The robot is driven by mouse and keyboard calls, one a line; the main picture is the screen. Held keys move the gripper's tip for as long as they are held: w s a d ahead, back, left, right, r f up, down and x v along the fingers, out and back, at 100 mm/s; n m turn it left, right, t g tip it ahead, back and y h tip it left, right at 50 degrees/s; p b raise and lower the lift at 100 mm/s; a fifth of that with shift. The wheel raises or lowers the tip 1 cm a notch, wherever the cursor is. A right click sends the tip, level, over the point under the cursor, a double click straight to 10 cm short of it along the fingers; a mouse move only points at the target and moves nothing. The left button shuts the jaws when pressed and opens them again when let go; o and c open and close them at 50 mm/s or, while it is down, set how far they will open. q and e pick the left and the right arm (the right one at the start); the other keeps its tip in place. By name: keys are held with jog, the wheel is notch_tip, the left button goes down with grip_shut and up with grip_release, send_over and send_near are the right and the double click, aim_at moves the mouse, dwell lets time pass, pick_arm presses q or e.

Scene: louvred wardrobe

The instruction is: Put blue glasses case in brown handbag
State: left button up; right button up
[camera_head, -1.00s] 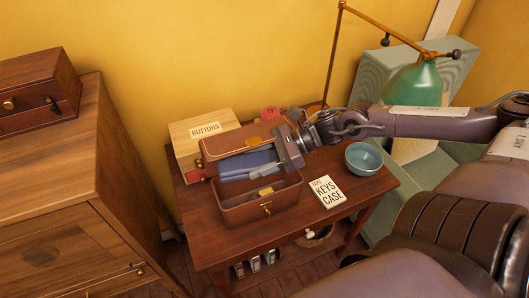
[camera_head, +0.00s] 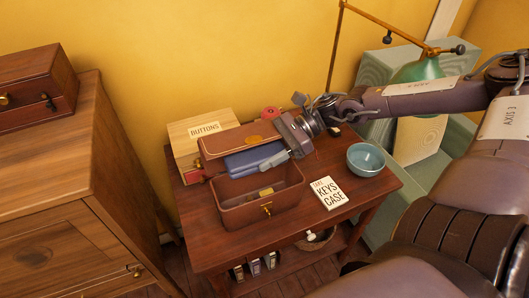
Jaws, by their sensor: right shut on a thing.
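The brown handbag (camera_head: 246,211) stands open on the small wooden table, its lid (camera_head: 228,141) raised at the back. A yellowish item (camera_head: 266,192) lies inside it. The blue glasses case (camera_head: 251,162) is over the back of the handbag's opening, in front of the lid; I cannot tell whether it touches the bag. My right gripper (camera_head: 277,157) comes in from the right and is shut on the right end of the case. My left gripper is not in view.
On the table (camera_head: 216,252) are a teal bowl (camera_head: 366,158), a white "KEYS CASE" card (camera_head: 328,193) and a "BUTTONS" box (camera_head: 203,134) behind the bag. A green lamp (camera_head: 418,70) stands at the back right. A wooden cabinet (camera_head: 50,170) stands at left.

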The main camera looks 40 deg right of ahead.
notch_tip(320, 180, down, 6)
jog(key=b, duration=0.4)
jog(key=shift+r, duration=0.25)
jog(key=o, duration=1.1)
notch_tip(320, 180, up, 7)
jog(key=p, duration=0.5)
jog(key=shift+s+a+f+m+t, duration=0.1)
jog(key=shift+a+f+m+t, duration=0.2)
jog(key=shift+a+f+t, duration=0.2)
jog(key=shift+s+a+f+m+t+h+p, duration=0.25)
jog(key=shift+a+f+m+t+h+p, duration=0.3)
jog(key=shift+a+m+t+p, duration=0.2)
